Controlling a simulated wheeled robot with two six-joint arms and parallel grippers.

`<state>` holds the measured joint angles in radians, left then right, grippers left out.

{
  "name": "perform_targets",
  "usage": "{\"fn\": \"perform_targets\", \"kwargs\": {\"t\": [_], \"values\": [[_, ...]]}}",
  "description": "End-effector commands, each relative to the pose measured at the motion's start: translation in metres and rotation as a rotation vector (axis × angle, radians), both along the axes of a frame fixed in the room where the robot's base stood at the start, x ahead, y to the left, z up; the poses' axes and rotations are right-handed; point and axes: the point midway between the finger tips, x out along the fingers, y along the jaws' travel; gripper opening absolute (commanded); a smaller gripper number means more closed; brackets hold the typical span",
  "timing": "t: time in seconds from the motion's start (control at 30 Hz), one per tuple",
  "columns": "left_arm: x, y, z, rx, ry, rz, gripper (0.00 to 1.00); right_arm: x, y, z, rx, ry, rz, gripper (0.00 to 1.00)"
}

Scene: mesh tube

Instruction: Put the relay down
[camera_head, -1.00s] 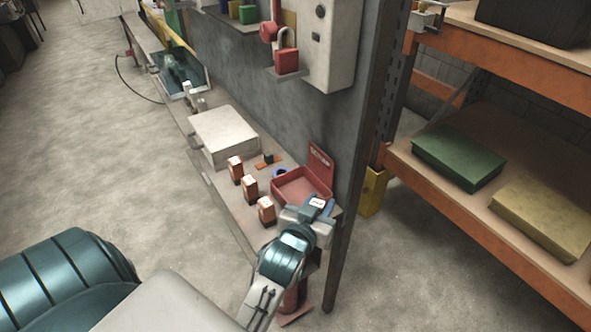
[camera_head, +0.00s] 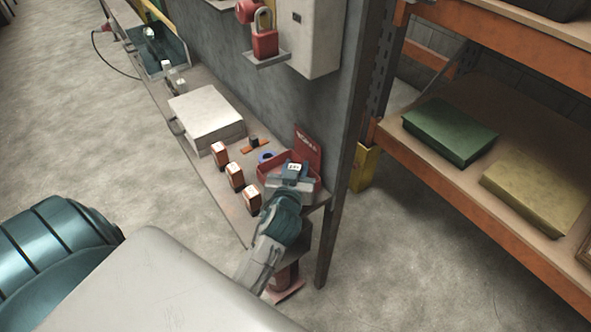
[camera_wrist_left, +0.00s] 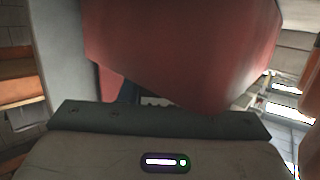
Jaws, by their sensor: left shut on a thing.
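My left gripper (camera_head: 292,174) is shut on a relay (camera_head: 294,167), whose small white marked face shows between the fingers. The gripper and relay are over the red tray (camera_head: 265,181) at the near end of the narrow bench, in front of the tray's upright red back panel (camera_head: 309,147). The arm hides much of the tray, and I cannot tell whether the relay touches its floor. In the left wrist view, a red surface (camera_wrist_left: 185,45) fills the upper middle, and only a small pale notched part shows at the jaws. My right gripper is not in view.
Several orange blocks, including one (camera_head: 235,177), stand left of the tray. A white box (camera_head: 205,115) is farther along the bench. A grey post (camera_head: 345,160) stands close right of the tray. Shelving with a green box (camera_head: 450,130) is at the right.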

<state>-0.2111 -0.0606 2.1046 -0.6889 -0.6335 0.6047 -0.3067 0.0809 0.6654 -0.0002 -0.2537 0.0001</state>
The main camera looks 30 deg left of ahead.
Motion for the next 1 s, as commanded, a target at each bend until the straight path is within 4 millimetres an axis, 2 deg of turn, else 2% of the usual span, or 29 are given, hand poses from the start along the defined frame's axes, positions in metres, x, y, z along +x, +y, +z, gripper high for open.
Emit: {"fn": "perform_targets", "kwargs": {"t": [0.1,0.43,0.47,0.53,1.0], "values": [[-0.0001,-0.0002,-0.0069,0.000,-0.001,-0.002,0.07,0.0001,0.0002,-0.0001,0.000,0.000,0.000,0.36],[-0.0001,-0.0003,-0.0113,-0.001,-0.001,-0.001,0.07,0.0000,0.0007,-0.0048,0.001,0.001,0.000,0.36],[-0.0001,-0.0003,-0.0095,-0.001,-0.001,-0.001,0.36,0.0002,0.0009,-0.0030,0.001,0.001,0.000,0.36],[-0.0002,-0.0003,-0.0093,-0.001,0.000,-0.001,0.50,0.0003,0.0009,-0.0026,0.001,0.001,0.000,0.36],[0.0002,-0.0007,-0.0089,-0.002,-0.002,-0.003,0.52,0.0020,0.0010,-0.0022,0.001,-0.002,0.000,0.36]]}}
